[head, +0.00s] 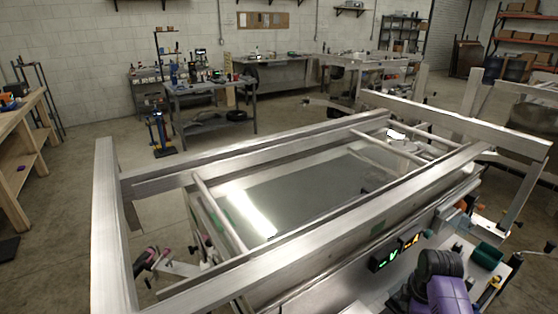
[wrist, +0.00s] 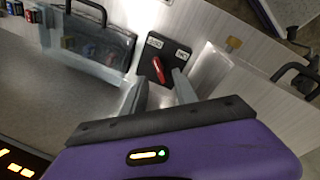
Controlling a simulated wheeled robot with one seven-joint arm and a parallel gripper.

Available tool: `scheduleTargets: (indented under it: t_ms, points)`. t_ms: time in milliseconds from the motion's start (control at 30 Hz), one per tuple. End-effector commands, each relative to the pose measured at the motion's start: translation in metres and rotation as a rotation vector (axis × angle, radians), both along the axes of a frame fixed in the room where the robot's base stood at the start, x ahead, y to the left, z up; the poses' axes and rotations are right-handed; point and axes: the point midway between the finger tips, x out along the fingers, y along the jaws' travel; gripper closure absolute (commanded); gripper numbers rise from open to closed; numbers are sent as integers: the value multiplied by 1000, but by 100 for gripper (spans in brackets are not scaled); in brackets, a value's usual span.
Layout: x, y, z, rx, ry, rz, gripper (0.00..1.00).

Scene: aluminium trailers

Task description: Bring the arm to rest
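My gripper (wrist: 159,84) shows in the wrist view with its two grey fingers apart and nothing held between them. Beyond the fingertips is a black switch plate (wrist: 172,52) with a red handle (wrist: 160,71) on a metal panel. The handle appears between the fingers; I cannot tell whether they touch it. In the head view, a purple and black part of my arm (head: 441,290) is at the lower right, beside the aluminium trailer frame (head: 330,220). The fingers cannot be made out there.
In the wrist view, a clear-covered box (wrist: 88,45) is left of the switch, and a black handle (wrist: 292,72) is at the right.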

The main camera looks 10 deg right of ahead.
Motion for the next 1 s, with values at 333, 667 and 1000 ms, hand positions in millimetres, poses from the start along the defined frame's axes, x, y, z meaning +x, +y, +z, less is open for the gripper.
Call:
scheduleTargets:
  t_ms: [333, 667, 1000]
  points:
    - [56, -18, 37, -57, -375, -266, 65]
    - [45, 44, 52, 88, -866, -568, 65]
    - [-46, 128, 82, 362, -1200, -743, 65]
